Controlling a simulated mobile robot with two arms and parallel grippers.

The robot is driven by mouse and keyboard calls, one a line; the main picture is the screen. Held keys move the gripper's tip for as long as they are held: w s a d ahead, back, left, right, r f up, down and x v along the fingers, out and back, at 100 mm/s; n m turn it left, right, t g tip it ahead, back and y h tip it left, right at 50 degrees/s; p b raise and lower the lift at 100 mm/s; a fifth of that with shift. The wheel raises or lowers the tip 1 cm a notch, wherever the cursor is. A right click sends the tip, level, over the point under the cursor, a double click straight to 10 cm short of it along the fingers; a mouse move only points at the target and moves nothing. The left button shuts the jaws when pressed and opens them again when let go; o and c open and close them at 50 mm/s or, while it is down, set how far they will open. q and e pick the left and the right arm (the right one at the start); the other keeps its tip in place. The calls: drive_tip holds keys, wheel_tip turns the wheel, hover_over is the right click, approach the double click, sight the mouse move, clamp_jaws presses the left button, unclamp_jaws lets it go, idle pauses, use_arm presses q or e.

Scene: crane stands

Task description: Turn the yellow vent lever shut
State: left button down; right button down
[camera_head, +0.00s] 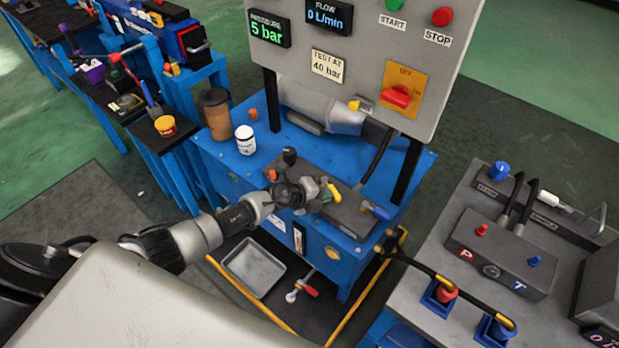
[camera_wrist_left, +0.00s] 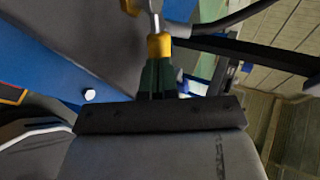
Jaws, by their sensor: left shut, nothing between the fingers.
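The yellow vent lever (camera_head: 334,193) is on the grey block on top of the blue pump bench. My left gripper (camera_head: 322,185) is shut and empty right beside the lever, partly covering its base. A bit of yellow (camera_wrist_left: 130,7) shows at the top edge there. I cannot tell whether the fingers touch the lever. My right gripper is out of view.
A blue-handled valve (camera_head: 376,211) is to the right on the same block. The grey control panel (camera_head: 345,95) stands behind. A tray (camera_head: 253,267) lies below; a grey station (camera_head: 470,230) is right.

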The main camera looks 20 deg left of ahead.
use_arm(q)
drive_tip(key=shift+w+d+n+t+y+p, duration=0.25)
drive_tip(key=shift+d+n+t+y+p, duration=0.25)
drive_tip(key=shift+n+y+p, duration=0.45)
drive_tip(key=shift+w+d+p, duration=0.25)
drive_tip(key=shift+d+p, duration=0.1)
drive_tip(key=shift+p, duration=0.3)
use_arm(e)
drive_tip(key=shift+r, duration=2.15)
use_arm(q)
drive_tip(key=shift+w+d+h, duration=0.25)
drive_tip(key=shift+d, duration=0.1)
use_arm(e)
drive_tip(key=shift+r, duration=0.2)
